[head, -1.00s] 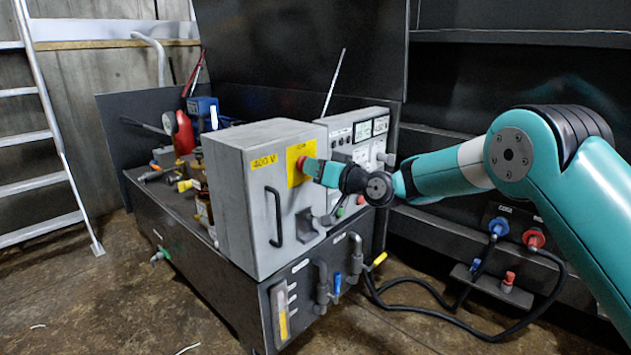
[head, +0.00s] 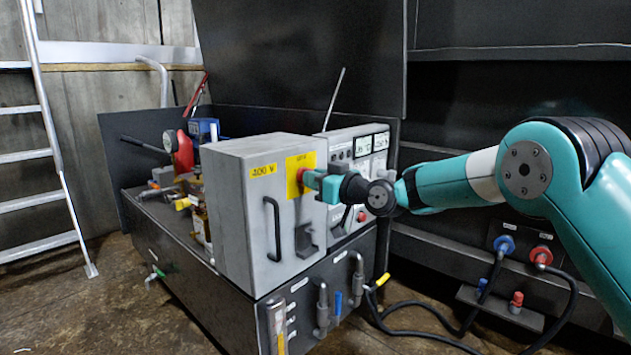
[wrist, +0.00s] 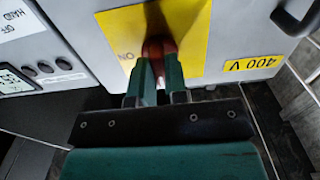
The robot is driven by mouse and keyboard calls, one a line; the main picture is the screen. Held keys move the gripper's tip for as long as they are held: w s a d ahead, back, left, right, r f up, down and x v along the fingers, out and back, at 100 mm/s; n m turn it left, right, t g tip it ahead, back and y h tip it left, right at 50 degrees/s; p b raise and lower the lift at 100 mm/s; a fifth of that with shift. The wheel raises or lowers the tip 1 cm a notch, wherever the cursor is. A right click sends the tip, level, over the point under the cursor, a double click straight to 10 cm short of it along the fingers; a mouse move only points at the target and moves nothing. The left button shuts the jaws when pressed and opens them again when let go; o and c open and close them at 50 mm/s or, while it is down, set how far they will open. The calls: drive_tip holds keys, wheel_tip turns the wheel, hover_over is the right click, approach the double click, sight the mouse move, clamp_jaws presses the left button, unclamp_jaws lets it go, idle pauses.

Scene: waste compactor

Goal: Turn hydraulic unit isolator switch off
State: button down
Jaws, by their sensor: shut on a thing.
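The isolator switch is a red handle (wrist: 157,47) on a yellow plate (head: 295,172) on the front of the grey 400 V cabinet (head: 238,205). In the head view my gripper (head: 309,181) meets the plate from the right, and only a little red shows at its tips. In the wrist view my gripper (wrist: 159,72) is shut on the red handle, with a finger on each side of it. The word ON shows on the yellow plate (wrist: 118,32) beside the handle. The fingers hide part of the handle.
A black door handle (head: 273,228) stands out on the cabinet front. A control panel (head: 360,150) with displays is close to its right. Hoses and valves (head: 338,290) are below. A ladder (head: 50,130) leans at the left.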

drive_tip(key=shift+f, duration=0.1)
drive_tip(key=c, duration=1.1)
unclamp_jaws()
drive_tip(key=shift+c, duration=0.2)
drive_tip(key=v, duration=1.7)
drive_tip(key=shift+d+p, duration=0.2)
drive_tip(key=shift+p, duration=0.25)
drive_tip(key=shift+s, duration=0.15)
